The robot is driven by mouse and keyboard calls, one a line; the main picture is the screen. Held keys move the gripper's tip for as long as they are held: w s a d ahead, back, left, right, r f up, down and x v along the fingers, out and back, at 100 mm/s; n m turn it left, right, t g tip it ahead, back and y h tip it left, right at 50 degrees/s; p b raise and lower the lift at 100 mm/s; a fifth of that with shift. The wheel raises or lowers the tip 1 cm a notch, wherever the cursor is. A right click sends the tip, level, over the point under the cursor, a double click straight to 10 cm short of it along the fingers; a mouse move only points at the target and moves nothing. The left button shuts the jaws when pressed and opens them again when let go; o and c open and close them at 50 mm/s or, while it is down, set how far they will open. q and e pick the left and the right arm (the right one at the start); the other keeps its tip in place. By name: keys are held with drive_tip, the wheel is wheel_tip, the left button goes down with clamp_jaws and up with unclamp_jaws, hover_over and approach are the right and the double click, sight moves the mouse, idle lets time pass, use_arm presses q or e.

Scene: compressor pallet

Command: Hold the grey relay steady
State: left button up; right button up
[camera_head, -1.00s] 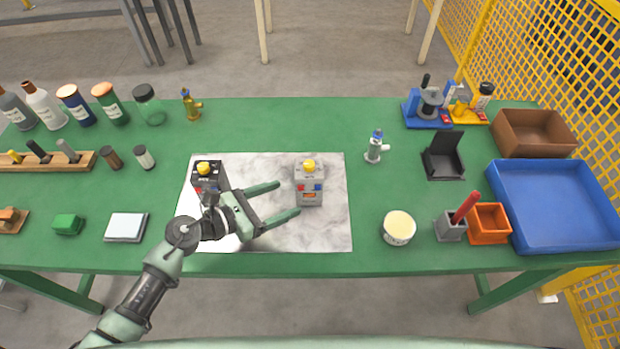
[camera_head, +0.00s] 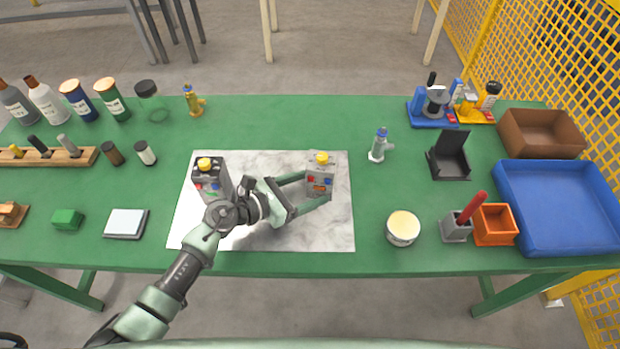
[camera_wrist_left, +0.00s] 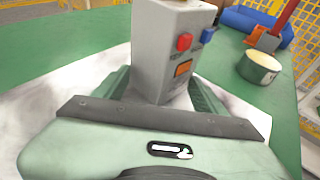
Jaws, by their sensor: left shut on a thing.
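The grey relay (camera_head: 321,178) stands upright on the right part of the marbled mat (camera_head: 335,230), with a yellow knob on top and red, blue and orange parts on its front. My left gripper (camera_head: 318,190) is shut on it, one finger on either side. In the left wrist view the grey relay (camera_wrist_left: 168,50) stands between the fingers, its top cut off by the picture edge. A second, similar relay with a dark upper part (camera_head: 211,180) stands at the mat's left, partly hidden by my left arm. My right gripper is not in view.
A white tub (camera_head: 402,228), a grey holder with a red stick (camera_head: 457,226) and an orange box (camera_head: 494,225) stand right of the mat. A blue tray (camera_head: 560,245) lies at the far right. The green table behind the mat is largely clear.

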use_arm(q)
clamp_jaws()
idle(1.1)
drive_tip(key=shift+o, duration=1.5)
unclamp_jaws()
